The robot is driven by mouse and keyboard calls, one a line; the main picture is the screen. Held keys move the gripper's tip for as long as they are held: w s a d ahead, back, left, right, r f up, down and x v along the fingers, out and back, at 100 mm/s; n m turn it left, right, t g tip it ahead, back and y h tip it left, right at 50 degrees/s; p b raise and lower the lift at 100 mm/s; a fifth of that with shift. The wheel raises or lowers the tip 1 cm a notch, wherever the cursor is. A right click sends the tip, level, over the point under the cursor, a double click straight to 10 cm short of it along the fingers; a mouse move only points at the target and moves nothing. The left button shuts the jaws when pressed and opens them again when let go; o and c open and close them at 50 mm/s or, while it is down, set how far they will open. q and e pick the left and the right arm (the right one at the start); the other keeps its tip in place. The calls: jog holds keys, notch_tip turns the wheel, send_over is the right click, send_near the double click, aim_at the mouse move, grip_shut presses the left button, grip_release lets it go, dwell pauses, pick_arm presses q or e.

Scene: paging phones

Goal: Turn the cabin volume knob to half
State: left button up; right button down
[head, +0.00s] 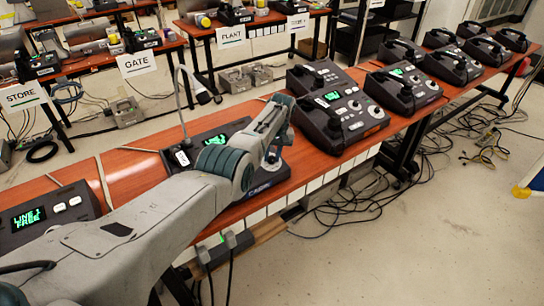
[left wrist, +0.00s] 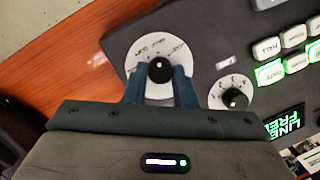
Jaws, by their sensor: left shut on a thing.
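The cabin console (head: 262,190) is dark, with a green display, and stands on the wooden table under my left arm. Its front label seems to read CABIN. In the left wrist view a black volume knob (left wrist: 160,69) sits on a round white dial (left wrist: 146,53) with small print that I cannot read clearly. A small light mark shows near the knob's top. My left gripper (left wrist: 160,77) is shut on this knob, one blue finger on each side. In the head view the left gripper (head: 271,163) is over the console's right part and hides the knob. My right gripper is not in view.
A smaller knob (left wrist: 235,98) with a numbered dial is to the right of the held knob, near lit green buttons (left wrist: 269,73). A gooseneck microphone (head: 203,97) rises behind the console. Several other phone consoles (head: 340,105) stand along the table to the right.

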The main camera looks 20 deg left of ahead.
pick_arm(q)
jog(key=shift+m, duration=0.3)
jog(key=o, duration=1)
jog(key=shift+r, duration=0.15)
jog(key=shift+w+d+r, duration=0.1)
jog(key=shift+r, duration=0.2)
notch_tip(320, 180, up, 10)
jog(key=d+b, duration=0.1)
jog(key=shift+w+d, duration=0.25)
jog(key=shift+w, duration=0.15)
